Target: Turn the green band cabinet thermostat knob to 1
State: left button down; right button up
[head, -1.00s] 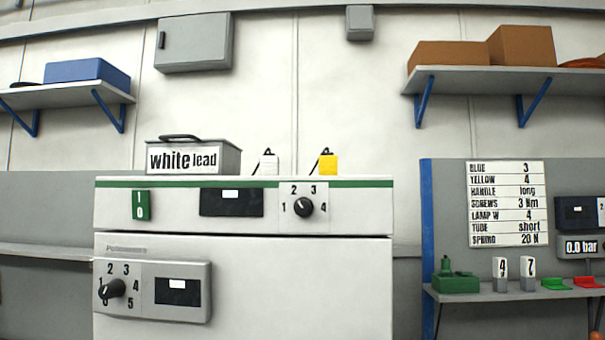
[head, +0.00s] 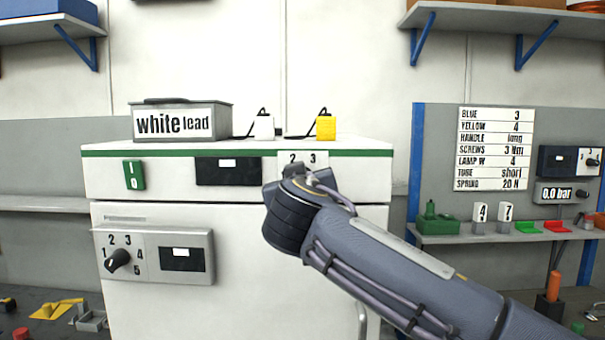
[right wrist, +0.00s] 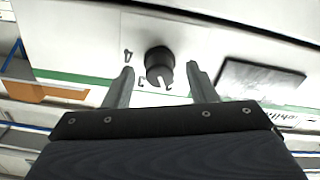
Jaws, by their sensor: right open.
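The cabinet with the green band (head: 240,153) is white and stands in the middle of the head view. Its thermostat knob is hidden there behind my right arm (head: 380,250); only the figures 2 and 3 show above. In the right wrist view the scene is upside down, and the dark round knob (right wrist: 159,60) shows with its pale pointer mark towards the 2. My right gripper (right wrist: 160,67) is open, with one finger on each side of the knob; contact cannot be told. My left gripper is not in view.
A second knob (head: 118,260) sits on the lower grey panel. A dark display (head: 228,171) and a green switch (head: 134,175) are left of the knob. A "white lead" box (head: 181,122), a white tag (head: 264,127) and a yellow tag (head: 326,127) stand on top.

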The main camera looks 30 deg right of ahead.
jog(key=shift+w+d, duration=0.3)
jog(key=shift+w, duration=0.1)
jog(key=shift+c, duration=0.4)
jog(key=c, duration=0.9)
jog(key=shift+n, duration=6)
